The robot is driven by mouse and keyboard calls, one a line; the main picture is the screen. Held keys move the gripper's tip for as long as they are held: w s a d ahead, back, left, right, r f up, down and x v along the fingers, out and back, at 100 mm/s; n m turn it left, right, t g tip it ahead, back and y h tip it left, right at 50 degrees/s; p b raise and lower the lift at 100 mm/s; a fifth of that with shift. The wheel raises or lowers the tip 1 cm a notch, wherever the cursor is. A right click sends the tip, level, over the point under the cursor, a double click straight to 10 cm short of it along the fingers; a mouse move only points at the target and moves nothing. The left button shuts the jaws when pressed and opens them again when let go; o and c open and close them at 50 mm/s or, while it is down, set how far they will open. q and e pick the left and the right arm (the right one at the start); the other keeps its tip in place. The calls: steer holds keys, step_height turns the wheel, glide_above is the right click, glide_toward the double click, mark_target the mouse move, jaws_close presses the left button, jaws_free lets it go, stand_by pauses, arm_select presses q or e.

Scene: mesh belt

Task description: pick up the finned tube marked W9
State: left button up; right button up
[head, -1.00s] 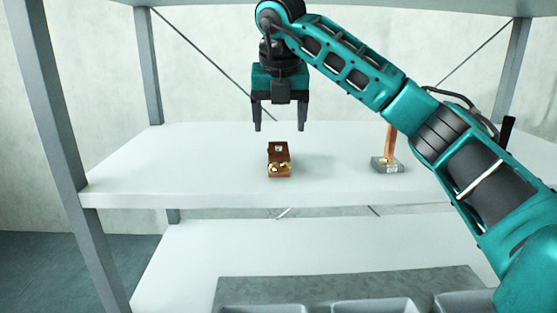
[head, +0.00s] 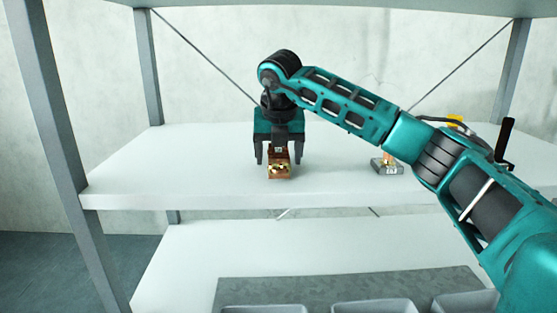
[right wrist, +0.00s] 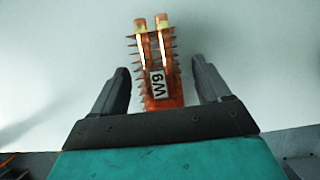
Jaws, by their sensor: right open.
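The finned tube marked W9 (head: 279,171) is a copper-coloured block with fins, lying on the white shelf. In the right wrist view the finned tube (right wrist: 163,95) shows two pipe ends at the top and a white W9 label. My right gripper (head: 279,160) is open, pointing down over the tube. In the right wrist view its two fingers (right wrist: 163,75) stand on either side of the tube, with a gap on both sides. The near end of the tube is hidden behind the gripper body there. My left gripper is not in view.
A grey block with a label (head: 387,167) and a copper-coloured upright part stands to the right on the same white shelf (head: 200,180). Below is a lower shelf with several grey bins (head: 263,309). Shelf posts (head: 65,150) stand at the sides.

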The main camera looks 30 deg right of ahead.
steer(key=shift+f, duration=0.2)
stand_by(0.3)
steer(key=c, duration=1.3)
